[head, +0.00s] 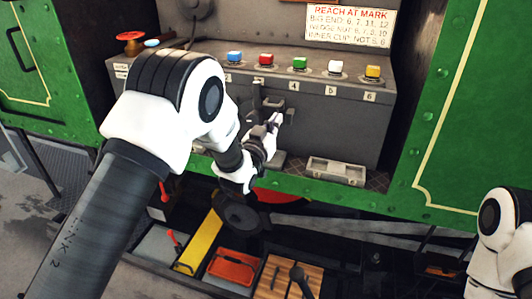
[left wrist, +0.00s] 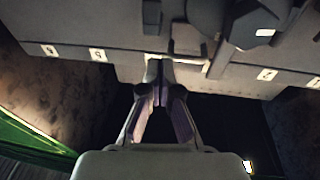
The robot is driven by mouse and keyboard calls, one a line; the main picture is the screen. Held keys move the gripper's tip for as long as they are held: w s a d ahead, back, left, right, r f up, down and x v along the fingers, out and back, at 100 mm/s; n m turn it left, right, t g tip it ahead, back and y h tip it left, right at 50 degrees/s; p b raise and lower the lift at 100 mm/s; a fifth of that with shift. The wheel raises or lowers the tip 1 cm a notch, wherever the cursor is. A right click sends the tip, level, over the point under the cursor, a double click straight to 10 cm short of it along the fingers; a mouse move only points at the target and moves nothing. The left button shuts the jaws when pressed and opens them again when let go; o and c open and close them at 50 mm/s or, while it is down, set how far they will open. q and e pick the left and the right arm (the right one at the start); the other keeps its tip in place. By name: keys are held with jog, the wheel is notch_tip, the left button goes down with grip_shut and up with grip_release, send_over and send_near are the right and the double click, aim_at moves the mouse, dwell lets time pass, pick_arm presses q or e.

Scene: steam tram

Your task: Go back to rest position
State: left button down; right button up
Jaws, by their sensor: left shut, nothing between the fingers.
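My left gripper (head: 274,122) is in front of the grey console (head: 345,115), near its front face, below the row of buttons. Its fingers are shut with nothing between them. In the left wrist view the closed fingertips (left wrist: 158,64) point at the grey console edge. Whether they touch the console, I cannot tell. My left arm reaches in from the left of the head view. Part of my right arm shows at the lower right, but its gripper is out of view.
Blue (head: 233,57), red (head: 266,59), green (head: 299,64), white (head: 335,68) and yellow (head: 373,72) buttons line the console. A small tray (head: 336,170) sits on the ledge. Green panels flank both sides.

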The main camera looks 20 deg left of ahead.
pick_arm(q)
jog(key=s+d+f+b, duration=0.1)
jog(key=s+f+b, duration=0.15)
jog(key=s, duration=0.85)
jog(key=s+a+f+n+g+y, duration=0.1)
jog(key=s+a+f+g, duration=0.3)
jog(key=f, duration=0.6)
jog(key=s+a+f+n+g+y+p, duration=0.1)
jog(key=s+f+g, duration=0.1)
jog(key=s+f, duration=0.5)
jog(key=s+a+f+n+g+y, duration=0.1)
jog(key=s+a+f+g, duration=0.15)
jog(key=f, duration=0.95)
jog(key=s+f+g, duration=0.4)
jog(key=s+g, duration=0.1)
jog(key=s, duration=0.7)
jog(key=s+f+g, duration=0.4)
jog(key=s+g, duration=0.2)
jog(key=s, duration=0.7)
jog(key=shift+a+f+m, duration=0.25)
jog(key=shift+a+m, duration=0.05)
jog(key=shift+m, duration=0.1)
pick_arm(e)
jog(key=shift+s+f, duration=0.2)
jog(key=shift+f, duration=0.65)
pick_arm(q)
jog(key=shift+w, duration=0.1)
